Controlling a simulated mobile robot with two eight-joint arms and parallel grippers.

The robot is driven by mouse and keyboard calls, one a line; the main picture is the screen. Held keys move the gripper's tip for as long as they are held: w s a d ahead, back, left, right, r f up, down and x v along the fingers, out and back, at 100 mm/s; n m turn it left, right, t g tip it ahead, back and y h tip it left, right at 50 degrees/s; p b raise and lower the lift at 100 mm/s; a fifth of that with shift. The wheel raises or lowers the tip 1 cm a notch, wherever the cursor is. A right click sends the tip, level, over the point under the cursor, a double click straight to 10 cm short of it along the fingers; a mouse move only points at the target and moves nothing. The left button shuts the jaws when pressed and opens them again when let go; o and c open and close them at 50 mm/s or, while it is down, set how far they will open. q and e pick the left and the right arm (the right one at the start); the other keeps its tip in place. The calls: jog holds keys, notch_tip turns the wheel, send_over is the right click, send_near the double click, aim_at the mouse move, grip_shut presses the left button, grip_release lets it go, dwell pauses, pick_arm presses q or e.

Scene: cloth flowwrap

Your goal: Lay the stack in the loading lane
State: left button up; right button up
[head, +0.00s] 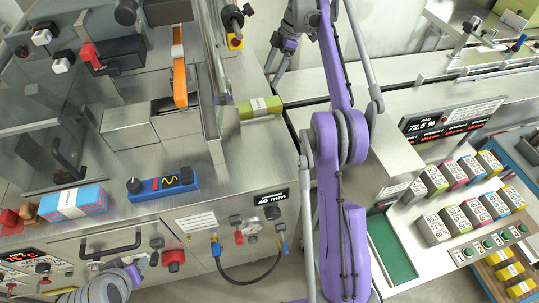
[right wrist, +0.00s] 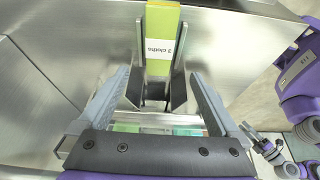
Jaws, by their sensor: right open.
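A green stack (head: 260,107) with a white label lies at the right end of the left machine. In the right wrist view the green stack (right wrist: 162,40), labelled "3 cloths", lies between two upright metal guides of a lane (right wrist: 178,88). My right gripper (head: 275,74) is open, its fingers apart from the green stack. In the right wrist view the right gripper (right wrist: 155,100) spreads its fingers either side of the lane end. A pink and blue stack (head: 88,201) with a white label lies on the machine top at left. My left gripper does not show.
A blue control box (head: 163,184) stands beside the pink and blue stack. A display (head: 270,199) reads 40 mm. Several coloured packs (head: 437,181) stand on the right bench near a green mat (head: 391,248). Clear panels and an orange strip (head: 179,68) rise over the left machine.

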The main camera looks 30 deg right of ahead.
jog(key=s+a+r+m+t+h, duration=0.25)
jog(key=s+a+m, duration=0.55)
jog(key=s+a, duration=0.5)
jog(key=s+a+f+m+t+h, duration=0.1)
jog(key=s+a+f+m, duration=0.2)
jog(key=s+f, duration=0.4)
jog(key=s+a+f+m+t, duration=0.1)
jog(key=s+a+f+m, duration=0.2)
jog(key=s+f, duration=0.4)
jog(key=s+m, duration=0.1)
jog(key=s, duration=0.5)
jog(key=shift+s+a+f+t+h, duration=0.15)
jog(key=shift+s+a+t+h, duration=0.05)
jog(key=shift+a+t+h, duration=0.15)
